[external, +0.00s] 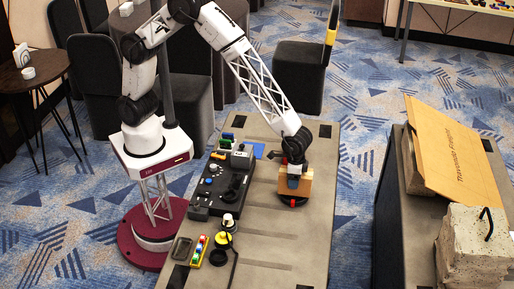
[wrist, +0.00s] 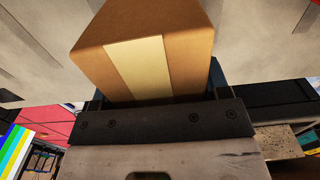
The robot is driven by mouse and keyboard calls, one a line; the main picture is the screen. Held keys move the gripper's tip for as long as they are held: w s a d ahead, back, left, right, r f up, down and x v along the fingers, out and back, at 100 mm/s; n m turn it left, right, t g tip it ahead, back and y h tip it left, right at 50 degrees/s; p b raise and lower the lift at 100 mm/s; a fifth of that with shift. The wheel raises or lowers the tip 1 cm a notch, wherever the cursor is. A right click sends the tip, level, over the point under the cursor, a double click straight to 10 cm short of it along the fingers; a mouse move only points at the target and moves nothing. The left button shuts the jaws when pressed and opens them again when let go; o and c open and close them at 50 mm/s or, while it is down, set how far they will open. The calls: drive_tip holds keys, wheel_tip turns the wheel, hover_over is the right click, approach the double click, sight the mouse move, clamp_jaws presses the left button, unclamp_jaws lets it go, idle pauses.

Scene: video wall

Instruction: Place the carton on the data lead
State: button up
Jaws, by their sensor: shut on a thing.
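The carton (external: 304,187) is a small brown box, held by my gripper (external: 293,179) over the right half of the table. In the wrist view, the carton (wrist: 193,45) with a pale tape strip fills the space between the jaws of my gripper (wrist: 155,92). Another black loop (external: 218,257) lies near the table's front left.
The grey-brown table (external: 285,245) has clear room in front and to the right. A black control panel (external: 228,178) runs along its left side. A yellow round item (external: 223,240) and a tray of coloured blocks (external: 199,250) are at the front left. A blue sheet (external: 254,150) lies behind.

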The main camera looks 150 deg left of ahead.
drive_tip(key=shift+f, duration=0.1)
drive_tip(key=o, duration=1.1)
drive_tip(key=shift+o, duration=0.2)
drive_tip(key=shift+r, duration=6.1)
